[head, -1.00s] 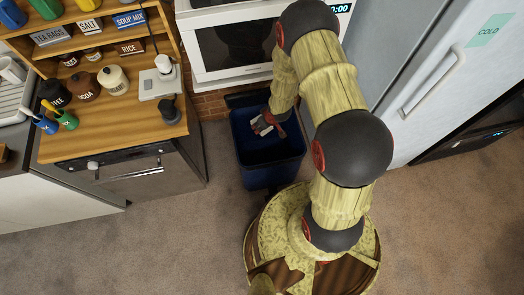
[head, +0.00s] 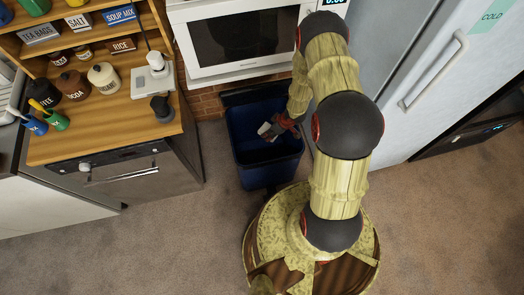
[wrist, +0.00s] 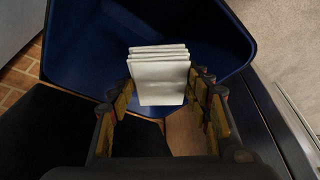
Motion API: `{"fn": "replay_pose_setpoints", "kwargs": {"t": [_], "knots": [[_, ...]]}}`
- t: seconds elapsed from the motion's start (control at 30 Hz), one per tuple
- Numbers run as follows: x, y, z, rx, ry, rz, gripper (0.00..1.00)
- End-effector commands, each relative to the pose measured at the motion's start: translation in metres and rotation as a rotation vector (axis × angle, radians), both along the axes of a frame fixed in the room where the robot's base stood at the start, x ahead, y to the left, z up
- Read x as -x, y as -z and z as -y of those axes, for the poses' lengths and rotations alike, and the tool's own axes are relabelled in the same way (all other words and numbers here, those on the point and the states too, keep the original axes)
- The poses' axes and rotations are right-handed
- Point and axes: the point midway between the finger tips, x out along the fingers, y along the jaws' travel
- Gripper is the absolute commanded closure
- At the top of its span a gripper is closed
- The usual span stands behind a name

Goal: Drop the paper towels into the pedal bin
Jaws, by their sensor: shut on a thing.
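The paper towels, a white folded stack (wrist: 160,77), sit between the fingers of my gripper (wrist: 163,95) in the wrist view. My gripper (head: 273,130) is shut on them. In the head view the paper towels (head: 265,129) show as a small white patch at the gripper's tip. The pedal bin (head: 264,176) is blue and open, standing on the carpet in front of my base. The gripper and towels are over the bin's mouth. The bin's blue inside (wrist: 95,45) lies beyond the towels in the wrist view. Exact height above the rim is hard to tell.
A wooden counter (head: 110,130) with jars and a shelf is left of the bin, above an oven front (head: 125,172). A white microwave (head: 240,45) is behind the bin. A pale fridge (head: 400,90) stands to the right. Carpet is free at the front left.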

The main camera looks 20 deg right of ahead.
Motion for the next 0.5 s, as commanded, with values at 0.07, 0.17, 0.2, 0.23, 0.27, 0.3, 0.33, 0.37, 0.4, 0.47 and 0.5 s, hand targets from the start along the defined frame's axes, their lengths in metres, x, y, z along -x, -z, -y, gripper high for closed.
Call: {"fn": "replay_pose_setpoints", "kwargs": {"t": [0.07,0.17,0.2,0.23,0.27,0.3,0.33,0.37,0.4,0.47,0.5], "knots": [[0.000,0.014,0.000,0.000,0.000,0.000,0.83],[0.000,0.025,0.000,0.000,0.000,0.000,0.83],[0.000,0.028,0.000,0.000,0.000,0.000,0.83],[0.000,0.030,0.000,0.000,0.000,0.000,0.83],[0.000,0.032,0.000,0.000,0.000,0.000,0.83],[0.000,0.034,0.000,0.000,0.000,0.000,0.83],[0.000,0.035,0.000,0.000,0.000,0.000,0.83],[0.000,0.035,0.000,0.000,0.000,0.000,0.83],[0.000,0.035,0.000,0.000,0.000,0.000,0.83],[0.000,0.035,0.000,0.000,0.000,0.000,0.83],[0.000,0.035,0.000,0.000,0.000,0.000,0.83]]}}
